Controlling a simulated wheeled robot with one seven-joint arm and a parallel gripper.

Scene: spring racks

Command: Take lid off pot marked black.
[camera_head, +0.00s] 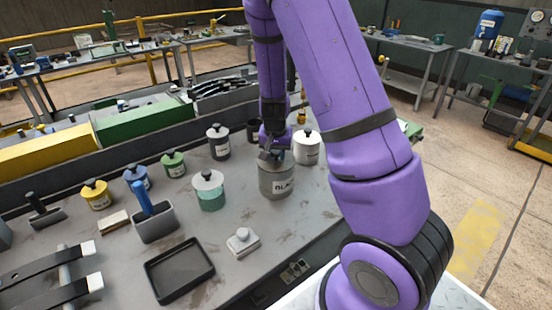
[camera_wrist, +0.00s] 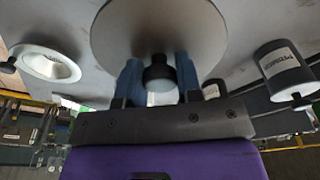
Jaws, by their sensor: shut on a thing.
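The grey pot marked BLACK (camera_head: 276,186) stands upright on the workbench, its label facing me. Its round grey lid (camera_head: 266,157) is at the pot's top, partly hidden by my gripper; I cannot make out a gap under it. My gripper (camera_head: 272,146) points down over the pot and is shut on the lid's knob. In the wrist view the lid (camera_wrist: 160,25) shows as a wide grey disc, with its dark knob (camera_wrist: 158,73) between the two blue fingers.
A white pot (camera_head: 307,148) stands close on the right, a dark grey pot (camera_head: 218,143) and a teal-banded pot (camera_head: 210,196) on the left.

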